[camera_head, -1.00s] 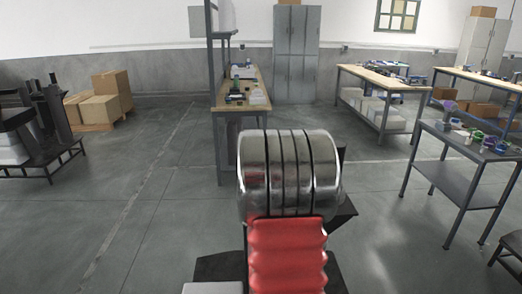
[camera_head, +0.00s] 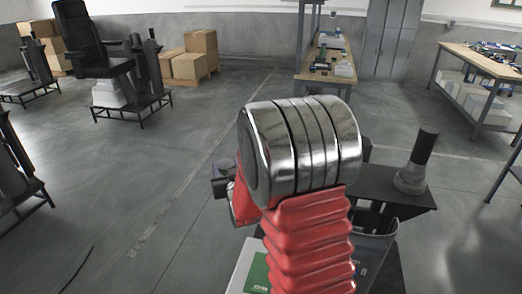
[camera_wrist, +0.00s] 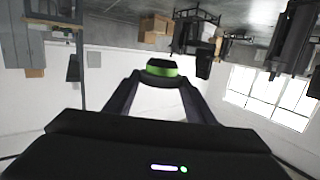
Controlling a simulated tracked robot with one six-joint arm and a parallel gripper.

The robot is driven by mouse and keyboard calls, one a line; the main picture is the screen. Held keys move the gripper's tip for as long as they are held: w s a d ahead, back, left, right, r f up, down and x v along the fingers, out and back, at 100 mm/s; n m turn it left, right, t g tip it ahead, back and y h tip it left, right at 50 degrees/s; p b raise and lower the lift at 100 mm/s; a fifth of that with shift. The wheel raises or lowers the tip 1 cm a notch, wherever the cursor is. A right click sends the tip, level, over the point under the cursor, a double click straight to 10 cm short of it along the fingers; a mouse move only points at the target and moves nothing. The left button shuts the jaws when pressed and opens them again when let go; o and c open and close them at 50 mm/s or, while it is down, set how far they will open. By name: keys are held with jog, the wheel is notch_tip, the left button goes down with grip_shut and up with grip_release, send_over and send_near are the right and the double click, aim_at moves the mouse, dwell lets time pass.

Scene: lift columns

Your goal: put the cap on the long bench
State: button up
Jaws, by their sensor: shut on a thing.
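In the wrist view my gripper (camera_wrist: 161,80) has its two dark fingers closed in around a small black thing with a bright green band, which I take to be the cap (camera_wrist: 161,70). It sits at the fingertips, clear of any surface that I can see. In the head view my arm fills the middle and the cap cannot be made out. A long wooden-topped bench (camera_head: 299,81) stands ahead, beyond my arm, with small items on it. Another wooden-topped bench (camera_head: 481,63) is at the right. I cannot tell which is the long bench.
Cardboard boxes (camera_head: 194,58) are stacked on a pallet at the back. A black seat on a stand (camera_head: 88,40) and other dark stands are at the left. Grey lockers (camera_head: 388,40) stand at the back. The floor (camera_head: 150,170) left of my arm is open.

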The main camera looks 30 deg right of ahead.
jog(key=s+a+f+n+y, duration=0.1)
jog(key=a+f+y, duration=0.1)
jog(key=a, duration=0.7)
jog(key=s+a+f+n+y, duration=0.1)
jog(key=s+a+n+y, duration=0.1)
jog(key=a, duration=0.7)
jog(key=shift+s+a+f+t, duration=0.2)
jog(key=shift+s+f+t, duration=0.1)
jog(key=shift+f, duration=0.1)
